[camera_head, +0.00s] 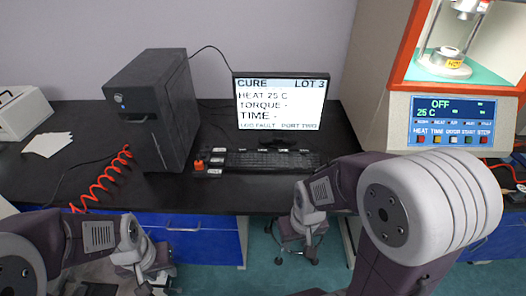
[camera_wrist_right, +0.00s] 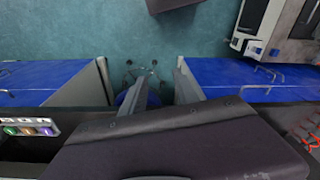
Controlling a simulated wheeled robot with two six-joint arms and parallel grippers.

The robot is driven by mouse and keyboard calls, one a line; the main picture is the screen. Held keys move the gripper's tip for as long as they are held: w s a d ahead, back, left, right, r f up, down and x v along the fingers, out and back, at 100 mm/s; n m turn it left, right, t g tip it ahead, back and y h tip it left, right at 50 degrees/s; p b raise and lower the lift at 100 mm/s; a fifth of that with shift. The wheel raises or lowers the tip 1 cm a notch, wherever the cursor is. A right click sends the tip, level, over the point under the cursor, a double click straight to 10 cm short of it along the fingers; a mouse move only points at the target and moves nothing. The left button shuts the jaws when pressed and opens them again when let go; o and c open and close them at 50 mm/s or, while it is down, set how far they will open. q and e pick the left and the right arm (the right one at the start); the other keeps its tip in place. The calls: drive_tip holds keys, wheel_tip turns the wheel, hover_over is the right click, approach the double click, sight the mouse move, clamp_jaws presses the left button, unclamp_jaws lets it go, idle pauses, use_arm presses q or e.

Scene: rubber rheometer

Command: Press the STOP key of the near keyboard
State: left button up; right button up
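The dark keyboard (camera_head: 272,160) lies on the black desk in front of the monitor. At its left end are several small pale labels (camera_head: 215,161) and an orange-red key or knob (camera_head: 199,165); their lettering is too small to read, so I cannot tell which is STOP. My right gripper (camera_head: 308,238) hangs in front of the desk edge, below and right of the keyboard, touching no key. In the right wrist view its fingers (camera_wrist_right: 163,78) look apart with floor between them. My left gripper (camera_head: 146,284) is low at the bottom left, in front of the desk; its fingers are unclear.
The monitor (camera_head: 281,104) reads CURE, LOT 3, HEAT 25 C. A black computer tower (camera_head: 155,110) and red coiled cable (camera_head: 105,178) stand left of the keyboard. The rheometer panel (camera_head: 451,123) at right reads OFF, 25 C, with its own keys. A stool (camera_head: 287,225) stands below the desk.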

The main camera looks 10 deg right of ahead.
clamp_jaws()
idle(1.5)
